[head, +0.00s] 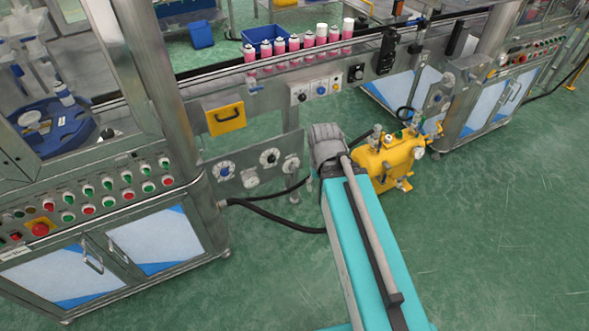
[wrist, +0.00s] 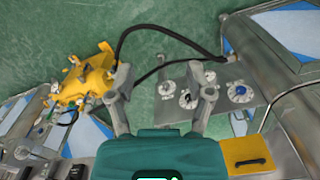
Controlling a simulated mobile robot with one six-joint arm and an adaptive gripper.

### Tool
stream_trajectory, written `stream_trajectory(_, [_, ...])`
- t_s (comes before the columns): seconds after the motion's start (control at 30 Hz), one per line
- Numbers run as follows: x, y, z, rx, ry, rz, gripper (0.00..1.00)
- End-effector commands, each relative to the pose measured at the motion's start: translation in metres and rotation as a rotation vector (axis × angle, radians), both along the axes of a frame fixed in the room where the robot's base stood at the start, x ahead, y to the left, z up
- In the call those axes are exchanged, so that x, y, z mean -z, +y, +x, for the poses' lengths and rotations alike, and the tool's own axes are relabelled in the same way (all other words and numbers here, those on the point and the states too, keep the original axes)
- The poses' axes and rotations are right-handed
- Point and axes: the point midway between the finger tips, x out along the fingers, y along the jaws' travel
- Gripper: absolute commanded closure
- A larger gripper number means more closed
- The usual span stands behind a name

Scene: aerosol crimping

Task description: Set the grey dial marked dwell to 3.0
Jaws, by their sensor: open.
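A grey panel (head: 236,152) carries several dials on pale round scales. In the head view there is a blue-knobbed dial (head: 224,170), a black-knobbed dial (head: 269,157), a grey dial (head: 250,180) low between them and another grey dial (head: 291,163) at the right end. In the wrist view these grey dials (wrist: 210,76) (wrist: 166,88) also show. The labels and settings are too small to read, so I cannot tell which is marked dwell. My gripper (wrist: 165,86) is open and empty, its fingers spread in front of the panel. In the head view my arm hides the fingers.
A yellow tank (head: 383,162) stands right of the panel, with black hoses (head: 270,222) running below. A yellow drawer (head: 226,118) with a handle sits above the dials. Pink cans (head: 308,42) line the conveyor. Green floor is open at the right.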

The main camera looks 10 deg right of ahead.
Motion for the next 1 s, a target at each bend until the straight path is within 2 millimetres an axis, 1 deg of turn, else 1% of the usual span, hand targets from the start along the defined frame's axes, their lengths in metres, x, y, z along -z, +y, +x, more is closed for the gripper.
stream_trajectory(0.03, [0.002, 0.000, 0.001, -0.001, -0.002, 0.002, 0.15])
stream_trajectory(0.07, [0.003, 0.000, 0.001, -0.002, -0.003, 0.003, 0.09])
stream_trajectory(0.1, [0.005, 0.001, 0.003, -0.005, -0.007, 0.006, 0.07])
stream_trajectory(0.27, [0.021, 0.002, 0.012, -0.021, -0.030, 0.026, 0.07])
stream_trajectory(0.37, [0.036, 0.007, 0.022, -0.041, -0.056, 0.048, 0.07])
stream_trajectory(0.4, [0.043, 0.011, 0.027, -0.051, -0.069, 0.057, 0.07])
stream_trajectory(0.5, [0.062, 0.014, 0.040, -0.075, -0.106, 0.085, 0.07])
stream_trajectory(0.7, [0.099, 0.019, 0.069, -0.124, -0.193, 0.141, 0.07])
stream_trajectory(1.0, [0.150, 0.023, 0.113, -0.186, -0.333, 0.211, 0.07])
